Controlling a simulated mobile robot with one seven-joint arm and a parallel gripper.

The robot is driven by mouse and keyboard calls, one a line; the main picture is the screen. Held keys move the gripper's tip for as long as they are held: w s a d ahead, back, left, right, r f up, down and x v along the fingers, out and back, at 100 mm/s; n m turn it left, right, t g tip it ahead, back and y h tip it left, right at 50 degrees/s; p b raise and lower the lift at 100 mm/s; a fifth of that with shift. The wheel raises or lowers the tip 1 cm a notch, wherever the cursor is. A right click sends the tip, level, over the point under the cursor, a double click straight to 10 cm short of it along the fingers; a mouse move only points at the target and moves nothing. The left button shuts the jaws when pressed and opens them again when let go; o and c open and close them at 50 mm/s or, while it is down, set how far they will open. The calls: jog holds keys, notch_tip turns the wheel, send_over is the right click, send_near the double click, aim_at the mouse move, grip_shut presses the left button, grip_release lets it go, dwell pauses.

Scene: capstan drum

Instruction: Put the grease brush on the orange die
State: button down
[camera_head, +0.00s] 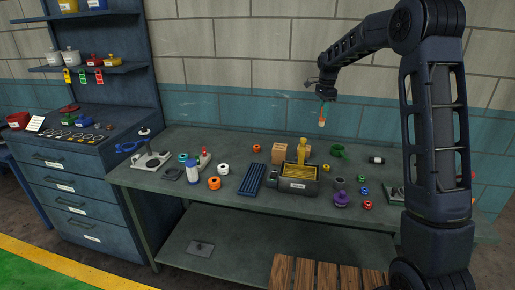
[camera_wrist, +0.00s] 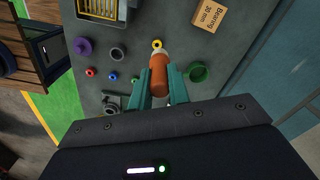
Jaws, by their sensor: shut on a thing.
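My gripper (camera_head: 323,106) is shut on the grease brush (camera_head: 322,118) and holds it in the air above the back of the bench, pointing downward. In the wrist view the teal fingers stand on both sides of the brush's orange-brown handle (camera_wrist: 159,77), with a pale part beyond it. I cannot tell for sure which is the orange die. My gripper is to the right of both and higher.
A grey tray (camera_head: 291,186) holds a yellow object. A cardboard bearing box (camera_wrist: 196,14) stands behind it. A yellow ring (camera_wrist: 156,43), a green cup (camera_wrist: 197,73), a purple piece (camera_head: 341,200) and several small coloured rings lie around. The left bench end holds a small stand (camera_head: 152,160).

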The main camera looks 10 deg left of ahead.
jog(key=w+a+r, duration=0.1)
jog(key=w+a, duration=0.3)
jog(key=a, duration=0.3)
jog(key=w+a, duration=0.5)
jog(key=a, duration=0.3)
send_over(257, 146)
notch_tip(257, 146, down, 3)
jog(key=f, duration=1.8)
jog(key=shift+s+f, duration=0.2)
jog(key=shift+f, duration=0.15)
jog(key=shift+f, duration=0.15)
jog(key=c, duration=1.3)
grip_release()
notch_tip(257, 146, up, 12)
jog(key=shift+r, duration=0.15)
